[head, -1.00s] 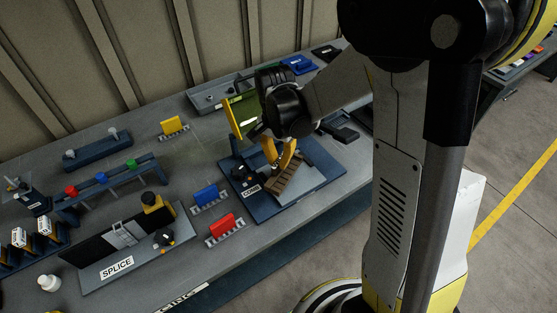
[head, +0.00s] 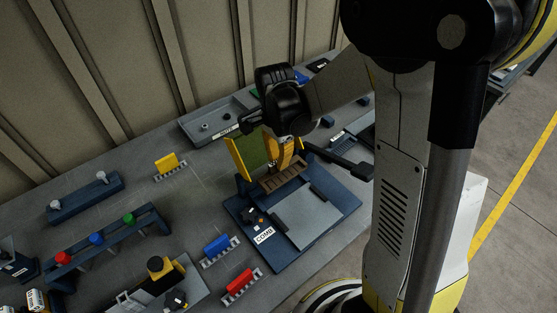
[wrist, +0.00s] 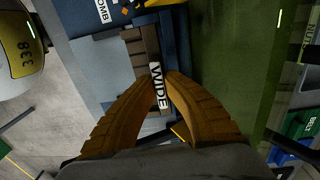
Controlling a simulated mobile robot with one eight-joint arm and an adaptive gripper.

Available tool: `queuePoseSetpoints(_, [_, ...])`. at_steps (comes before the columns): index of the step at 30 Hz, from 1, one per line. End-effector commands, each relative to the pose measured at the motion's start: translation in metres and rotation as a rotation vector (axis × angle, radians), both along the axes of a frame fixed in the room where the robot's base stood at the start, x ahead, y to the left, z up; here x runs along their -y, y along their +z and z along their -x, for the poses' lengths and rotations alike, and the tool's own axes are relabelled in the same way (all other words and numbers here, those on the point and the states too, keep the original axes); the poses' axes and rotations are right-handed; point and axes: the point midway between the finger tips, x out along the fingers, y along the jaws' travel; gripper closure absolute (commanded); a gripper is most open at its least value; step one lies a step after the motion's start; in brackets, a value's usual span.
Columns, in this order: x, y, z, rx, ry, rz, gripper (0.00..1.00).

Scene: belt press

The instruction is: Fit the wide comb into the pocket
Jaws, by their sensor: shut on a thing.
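The wide comb (head: 281,177) is a brown toothed block at the back of the navy COMB fixture (head: 244,223), behind its grey plate (head: 307,217). My gripper (head: 286,166) is shut on it from above with its orange fingers. In the wrist view the comb (wrist: 140,52) carries a white WIDE label (wrist: 158,84) between the fingertips (wrist: 160,79). It lies close alongside a navy bar (wrist: 179,50). An upright green panel (head: 249,154) with a yellow edge stands just behind. I cannot tell the pocket's outline or whether the comb is seated in it.
A black lever (head: 345,163) reaches out to the right of the comb. Blue (head: 217,245) and red (head: 240,283) blocks on grey combs stand left of the fixture, a yellow one (head: 166,162) farther back. A grey tray (head: 205,128) lies behind the panel.

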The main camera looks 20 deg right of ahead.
Motion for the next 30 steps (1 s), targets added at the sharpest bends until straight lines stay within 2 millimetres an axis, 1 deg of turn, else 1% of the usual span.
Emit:
queuePoseSetpoints(8, [0.000,-0.019,0.000,0.000,0.000,0.000,1.00])
queuePoseSetpoints(18, [0.000,-0.052,0.000,0.000,0.001,0.000,1.00])
queuePoseSetpoints(23, [0.000,-0.058,0.000,0.000,0.001,0.000,1.00])
queuePoseSetpoints(30, [0.000,-0.058,0.000,0.000,0.001,0.000,1.00])
